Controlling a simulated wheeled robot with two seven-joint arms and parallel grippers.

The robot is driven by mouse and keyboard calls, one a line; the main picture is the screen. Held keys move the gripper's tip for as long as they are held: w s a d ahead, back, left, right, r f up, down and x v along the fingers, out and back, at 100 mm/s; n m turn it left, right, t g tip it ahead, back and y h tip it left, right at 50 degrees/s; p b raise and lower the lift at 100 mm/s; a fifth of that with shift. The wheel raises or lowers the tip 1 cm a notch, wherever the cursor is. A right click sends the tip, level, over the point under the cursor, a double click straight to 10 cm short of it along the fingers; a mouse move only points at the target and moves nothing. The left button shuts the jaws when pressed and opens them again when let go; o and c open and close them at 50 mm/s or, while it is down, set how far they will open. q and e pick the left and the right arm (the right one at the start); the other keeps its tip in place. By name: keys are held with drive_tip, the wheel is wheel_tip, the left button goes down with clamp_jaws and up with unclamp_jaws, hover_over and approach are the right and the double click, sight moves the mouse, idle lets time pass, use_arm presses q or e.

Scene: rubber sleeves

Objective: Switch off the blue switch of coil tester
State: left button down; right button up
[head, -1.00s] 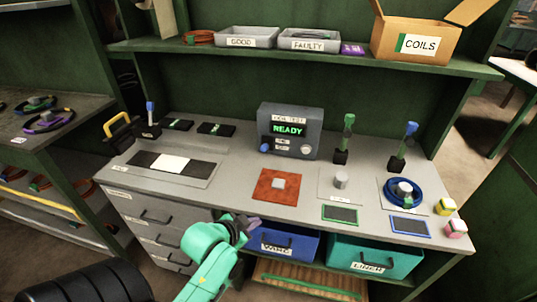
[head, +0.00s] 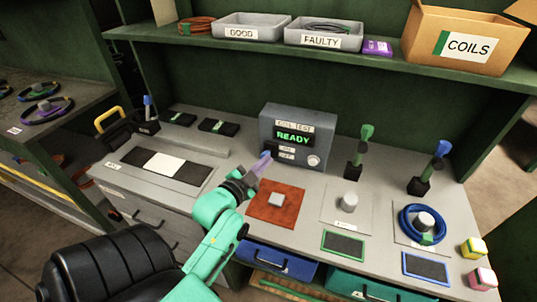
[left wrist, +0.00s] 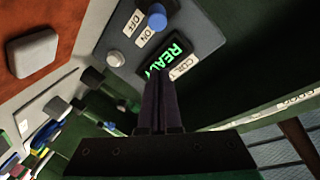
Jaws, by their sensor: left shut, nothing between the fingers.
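The coil tester (head: 292,136) is a dark grey box at the back of the bench with a lit green READY display. Its blue knob (left wrist: 156,17) shows in the left wrist view beside the ON and OFF labels, with a grey round knob (left wrist: 115,58) nearby. My left gripper (head: 265,160) is shut and empty, in front of the tester's lower left in the head view. The gripper hides most of the blue knob there. In the left wrist view the shut fingertips (left wrist: 160,78) overlap the display, apart from the blue knob in the picture. My right gripper is not in view.
A red pad with a grey block (head: 277,200) lies in front of the tester. To the right stand a green-topped tool (head: 360,150), a blue-topped tool (head: 430,168) and a blue coil (head: 410,228). The shelf above holds GOOD and FAULTY trays (head: 322,41) and a COILS box.

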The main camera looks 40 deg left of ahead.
use_arm(q)
drive_tip(key=w, duration=0.2)
drive_tip(key=w+p, duration=0.1)
drive_tip(key=w, duration=0.4)
drive_tip(key=shift+w+a+f, duration=0.1)
drive_tip(key=shift+w+a, duration=0.1)
drive_tip(key=shift+a, duration=0.2)
drive_tip(key=s+a+f, duration=0.2)
drive_tip(key=f, duration=0.1)
drive_tip(key=shift+a+p, duration=0.1)
drive_tip(key=shift+p, duration=0.25)
drive_tip(key=shift+s+a, duration=0.1)
drive_tip(key=shift+s, duration=0.05)
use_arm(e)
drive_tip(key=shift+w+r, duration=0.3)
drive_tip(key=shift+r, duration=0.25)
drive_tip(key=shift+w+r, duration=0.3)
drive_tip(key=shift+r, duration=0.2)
